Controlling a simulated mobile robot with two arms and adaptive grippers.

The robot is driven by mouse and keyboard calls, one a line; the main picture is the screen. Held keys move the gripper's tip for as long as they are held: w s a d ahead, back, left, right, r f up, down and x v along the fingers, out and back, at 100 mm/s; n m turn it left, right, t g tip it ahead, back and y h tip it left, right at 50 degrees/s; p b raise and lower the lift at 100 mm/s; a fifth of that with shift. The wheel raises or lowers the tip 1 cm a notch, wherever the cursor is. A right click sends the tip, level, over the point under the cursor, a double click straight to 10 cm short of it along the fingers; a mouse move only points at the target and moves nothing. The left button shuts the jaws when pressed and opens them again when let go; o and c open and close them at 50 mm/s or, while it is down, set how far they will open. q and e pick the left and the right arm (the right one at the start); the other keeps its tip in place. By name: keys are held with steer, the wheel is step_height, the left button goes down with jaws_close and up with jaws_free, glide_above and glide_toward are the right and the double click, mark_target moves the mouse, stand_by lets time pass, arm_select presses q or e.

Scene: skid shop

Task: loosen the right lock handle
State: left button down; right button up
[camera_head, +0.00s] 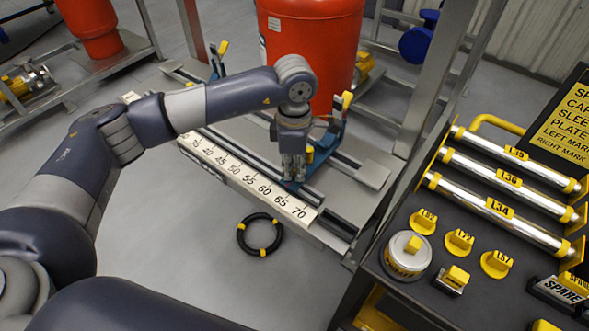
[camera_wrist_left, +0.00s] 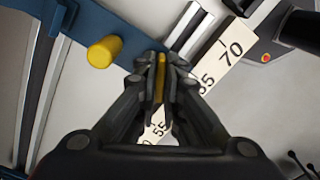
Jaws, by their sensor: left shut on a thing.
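My left gripper (camera_head: 292,178) points down at the right blue carriage (camera_head: 325,148) on the rail, over the ruler's high-number end. In the left wrist view its fingers (camera_wrist_left: 161,75) are shut on a thin yellow piece (camera_wrist_left: 160,84), which looks like the right lock handle. Most of that handle is hidden between the fingers. A round yellow knob (camera_wrist_left: 104,52) sticks out of the blue carriage plate (camera_wrist_left: 70,22) beside the fingers. The white ruler (camera_head: 235,170) runs along the rail; 65 and 70 show near its end. My right gripper is out of view.
A second blue carriage (camera_head: 216,66) stands farther left on the rail. A red tank (camera_head: 310,45) stands behind. A black ring (camera_head: 259,235) with yellow bands lies on the floor. At right, a dark bench holds metal rollers (camera_head: 500,210), yellow tags and a round tin (camera_head: 409,252).

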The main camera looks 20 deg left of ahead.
arm_select(q)
steer(key=shift+m+b, duration=0.5)
steer(key=shift+m, duration=0.4)
steer(key=shift+f+m+b, duration=0.1)
steer(key=shift+m+b, duration=0.8)
steer(key=shift+m, duration=0.1)
steer(key=shift+m+b, duration=0.3)
steer(key=shift+m, duration=0.2)
steer(key=shift+a, duration=0.1)
